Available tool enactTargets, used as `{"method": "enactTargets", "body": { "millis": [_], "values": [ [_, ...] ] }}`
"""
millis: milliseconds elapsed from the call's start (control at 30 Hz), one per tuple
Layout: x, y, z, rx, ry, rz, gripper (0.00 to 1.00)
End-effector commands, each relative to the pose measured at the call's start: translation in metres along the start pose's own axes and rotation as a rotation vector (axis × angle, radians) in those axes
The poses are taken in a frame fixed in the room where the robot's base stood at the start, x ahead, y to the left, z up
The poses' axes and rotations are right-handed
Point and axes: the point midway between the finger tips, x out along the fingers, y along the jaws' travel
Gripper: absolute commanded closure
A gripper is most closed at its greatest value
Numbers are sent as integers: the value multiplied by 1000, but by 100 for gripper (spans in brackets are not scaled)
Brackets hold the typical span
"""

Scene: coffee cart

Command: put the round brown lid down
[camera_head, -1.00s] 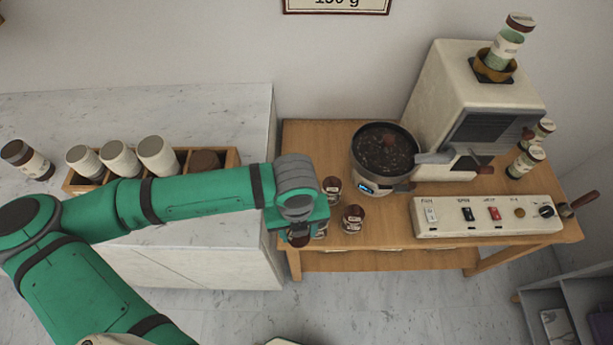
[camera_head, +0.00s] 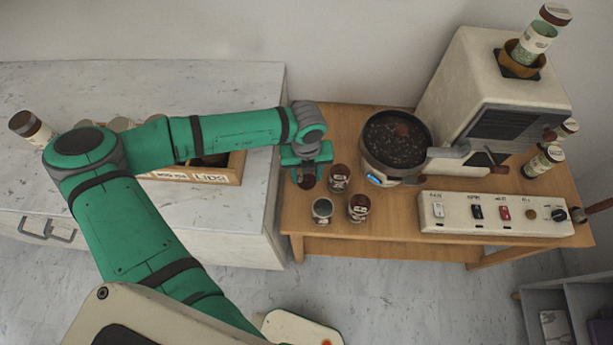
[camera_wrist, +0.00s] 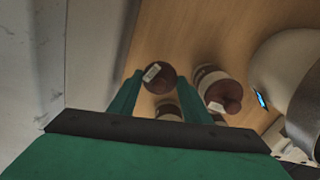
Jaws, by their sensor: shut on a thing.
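The round brown lid (camera_head: 307,182) is between the fingertips of my gripper (camera_head: 306,175), over the left part of the wooden table. In the wrist view the lid (camera_wrist: 159,76), with a white label, sits between the two green fingers. My gripper is shut on it. I cannot tell whether the lid touches the table. An open jar (camera_head: 322,210) without a lid stands just in front of my gripper. Two jars with brown lids (camera_head: 340,179) (camera_head: 358,208) stand to its right.
A wooden box marked LIDS (camera_head: 210,177) sits on the marble counter (camera_head: 255,85) to the left. A pan of dark beans (camera_head: 396,140) stands on a scale behind the jars. A switch panel (camera_head: 500,213) and a cream machine (camera_head: 470,85) are to the right.

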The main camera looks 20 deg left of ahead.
Motion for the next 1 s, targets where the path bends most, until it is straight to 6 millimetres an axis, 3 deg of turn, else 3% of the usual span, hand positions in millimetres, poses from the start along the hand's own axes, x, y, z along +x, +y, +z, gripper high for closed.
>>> {"method": "enactTargets", "body": {
  "millis": [333,533,967,1000],
  "values": [
    [22,-2,17,0,1,0,78],
    [47,-2,16,0,1,0,78],
    [53,-2,16,-1,1,-1,78],
    [53,-2,16,-1,0,0,49]
  ]
}}
